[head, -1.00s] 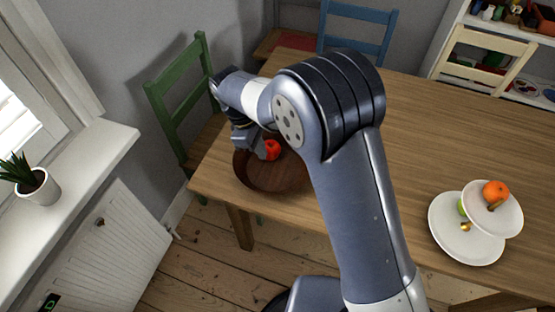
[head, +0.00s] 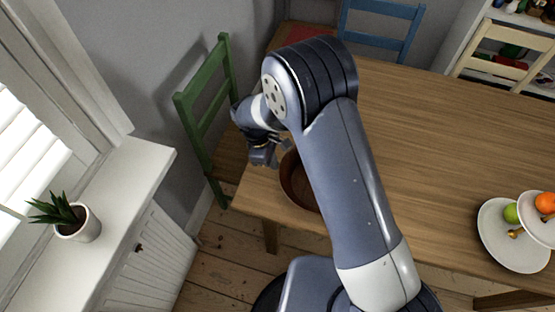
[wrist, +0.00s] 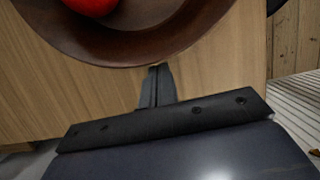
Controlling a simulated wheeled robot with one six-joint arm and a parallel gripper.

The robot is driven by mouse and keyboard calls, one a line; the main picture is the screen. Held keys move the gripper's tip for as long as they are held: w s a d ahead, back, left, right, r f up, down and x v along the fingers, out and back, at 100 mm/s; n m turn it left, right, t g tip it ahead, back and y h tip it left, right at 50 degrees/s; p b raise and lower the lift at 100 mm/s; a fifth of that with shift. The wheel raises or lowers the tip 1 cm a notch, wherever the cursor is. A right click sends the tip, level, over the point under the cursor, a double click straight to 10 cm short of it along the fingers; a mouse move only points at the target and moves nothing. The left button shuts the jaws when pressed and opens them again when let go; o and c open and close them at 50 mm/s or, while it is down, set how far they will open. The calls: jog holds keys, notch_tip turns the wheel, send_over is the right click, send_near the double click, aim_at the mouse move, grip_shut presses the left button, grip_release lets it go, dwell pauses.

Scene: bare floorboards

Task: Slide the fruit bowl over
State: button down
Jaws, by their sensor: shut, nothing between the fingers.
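The fruit bowl (head: 289,183) is round, brown and wooden. It stands on the wooden table (head: 440,140) near its left end, and my arm hides its right part in the head view. In the wrist view the bowl's rim (wrist: 200,45) fills the top, with a red fruit (wrist: 92,4) inside, cut off by the frame edge. My gripper (head: 264,160) is just left of the bowl, outside it. Its closed fingers (wrist: 155,70) point at the bowl's outer wall, with nothing between them. The tips look very near the rim; I cannot tell if they touch.
A green chair (head: 205,105) stands at the table's left end, close to my gripper. A tiered white fruit stand (head: 500,250) is at the right. Blue (head: 375,35) and cream chairs (head: 500,55) line the far side. The table's middle right is clear.

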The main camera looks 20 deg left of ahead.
jog(key=shift+d, duration=0.7)
jog(key=shift+d, duration=0.1)
jog(key=d+b, duration=0.2)
jog(key=d, duration=2.2)
jog(key=shift+d+b, duration=0.4)
